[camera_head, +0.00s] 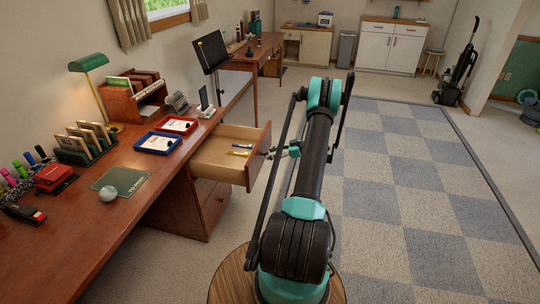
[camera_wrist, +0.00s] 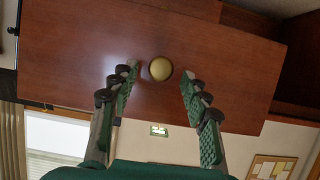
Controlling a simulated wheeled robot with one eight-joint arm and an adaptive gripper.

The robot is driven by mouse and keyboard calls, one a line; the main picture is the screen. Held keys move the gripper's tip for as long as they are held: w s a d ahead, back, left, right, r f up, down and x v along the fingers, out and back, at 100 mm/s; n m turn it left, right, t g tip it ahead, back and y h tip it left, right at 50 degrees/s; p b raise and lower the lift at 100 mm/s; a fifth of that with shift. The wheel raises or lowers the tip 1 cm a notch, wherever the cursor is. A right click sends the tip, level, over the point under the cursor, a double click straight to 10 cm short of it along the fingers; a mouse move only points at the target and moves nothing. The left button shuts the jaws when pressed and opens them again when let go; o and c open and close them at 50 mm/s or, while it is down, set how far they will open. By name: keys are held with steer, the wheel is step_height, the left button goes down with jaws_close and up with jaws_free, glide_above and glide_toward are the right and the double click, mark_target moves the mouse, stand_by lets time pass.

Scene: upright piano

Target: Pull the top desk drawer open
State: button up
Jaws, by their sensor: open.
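The top desk drawer (camera_head: 222,152) is pulled well out of the wooden desk (camera_head: 130,178) in the head view. A yellow and a blue item lie inside it. In the wrist view the drawer's reddish-brown front (camera_wrist: 225,65) fills much of the picture, with a round brass knob (camera_wrist: 160,68) on it. My gripper (camera_wrist: 158,82) is open, a fingertip on either side of the knob with gaps on both sides. In the head view my gripper (camera_head: 284,151) is just right of the drawer front, partly hidden by my arm.
Closed drawers (camera_head: 208,203) sit below the open one. Red and blue trays (camera_head: 158,142), a green lamp (camera_head: 88,64) and other items stand on the desk. A black stand (camera_head: 211,52) is behind. Checkered carpet (camera_head: 400,170) on the right is clear.

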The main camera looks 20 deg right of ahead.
steer(key=v, duration=1)
steer(key=shift+d+f, duration=0.1)
